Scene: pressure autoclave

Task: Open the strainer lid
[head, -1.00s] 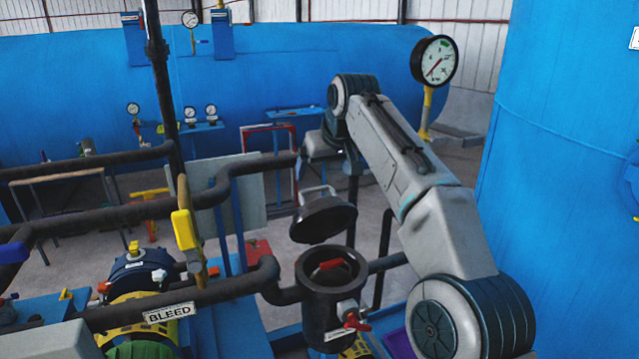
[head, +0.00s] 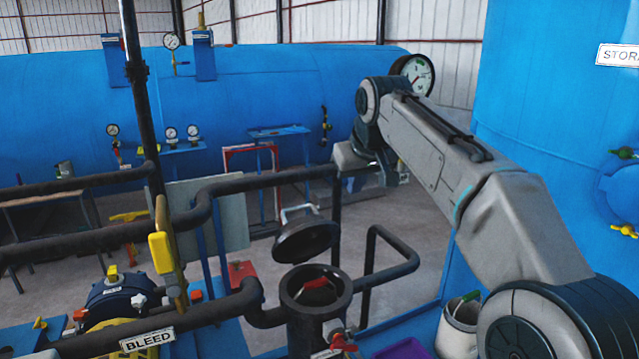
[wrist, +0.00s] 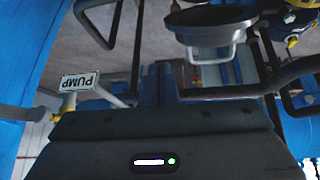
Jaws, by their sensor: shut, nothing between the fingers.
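The strainer (head: 318,318) is a dark round pot at the lower middle of the head view. Its mouth is uncovered, and a red-handled piece (head: 316,284) shows inside. The dark round strainer lid (head: 306,242) stands tilted up above the back of the mouth, with a pale metal handle (head: 298,209) on its far side. The lid (wrist: 212,22) and its handle (wrist: 213,55) also show at the top of the wrist view. My gripper (wrist: 159,84) is shut and empty, apart from the handle. In the head view my wrist is right of and beyond the lid, with the fingertips unclear.
Dark pipes (head: 240,188) run left of and behind the strainer, and a bent pipe (head: 395,268) stands at its right. A red-handled valve (head: 342,342) is on the strainer's front. A blue tank (head: 540,100) fills the right side. Bare floor lies behind the lid.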

